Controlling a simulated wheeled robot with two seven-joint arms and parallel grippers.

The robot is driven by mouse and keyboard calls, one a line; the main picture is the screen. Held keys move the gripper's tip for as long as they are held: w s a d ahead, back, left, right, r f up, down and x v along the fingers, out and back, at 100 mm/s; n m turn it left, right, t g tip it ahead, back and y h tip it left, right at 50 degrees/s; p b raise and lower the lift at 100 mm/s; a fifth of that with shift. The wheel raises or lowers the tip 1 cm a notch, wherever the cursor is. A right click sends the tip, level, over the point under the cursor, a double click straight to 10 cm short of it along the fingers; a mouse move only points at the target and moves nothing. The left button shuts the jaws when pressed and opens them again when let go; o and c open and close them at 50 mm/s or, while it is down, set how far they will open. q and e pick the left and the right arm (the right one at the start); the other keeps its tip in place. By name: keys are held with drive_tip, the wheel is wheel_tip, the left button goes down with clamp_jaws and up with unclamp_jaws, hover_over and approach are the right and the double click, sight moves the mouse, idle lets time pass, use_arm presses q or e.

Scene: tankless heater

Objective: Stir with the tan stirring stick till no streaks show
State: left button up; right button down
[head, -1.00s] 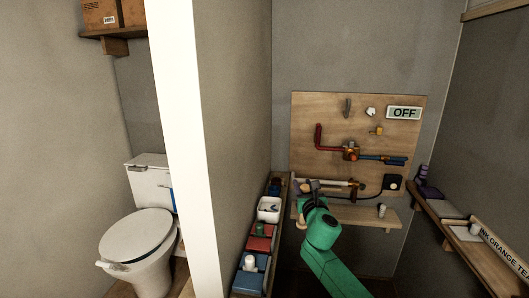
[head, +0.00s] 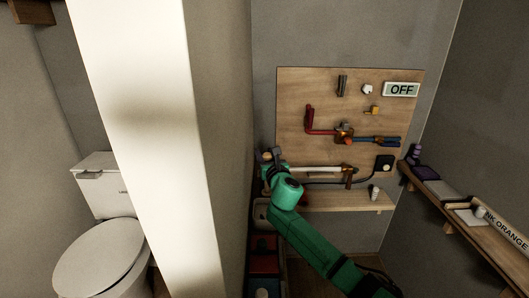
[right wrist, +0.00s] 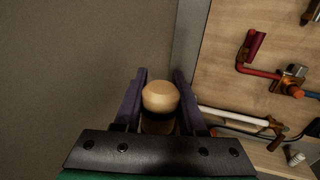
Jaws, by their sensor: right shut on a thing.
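My right gripper (head: 269,160) is at the left edge of the wooden board in the head view, close to the grey partition wall. In the right wrist view, my right gripper (right wrist: 158,78) has its purple fingers closed on a tan, round-ended piece (right wrist: 160,96), which looks like the top of the tan stirring stick. The stick's lower end is hidden. A pale tub (head: 261,213) stands on the left shelf, below the gripper and partly hidden by my green arm. I cannot see its contents or any streaks. My left gripper is out of view.
The wooden board (head: 310,87) carries red and blue pipes, a white tube and an OFF sign (head: 401,89). A small ledge (head: 340,203) sits beneath it. A right shelf (head: 455,212) holds a purple item and papers. A toilet (head: 100,255) stands beyond the partition.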

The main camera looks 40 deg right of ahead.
use_arm(q)
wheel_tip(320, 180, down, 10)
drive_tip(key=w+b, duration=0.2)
drive_tip(key=b, duration=0.7)
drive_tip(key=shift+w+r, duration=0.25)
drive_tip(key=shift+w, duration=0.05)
use_arm(e)
wheel_tip(320, 180, down, 11)
drive_tip(key=shift+w+f, duration=0.15)
drive_tip(key=shift+w, duration=0.1)
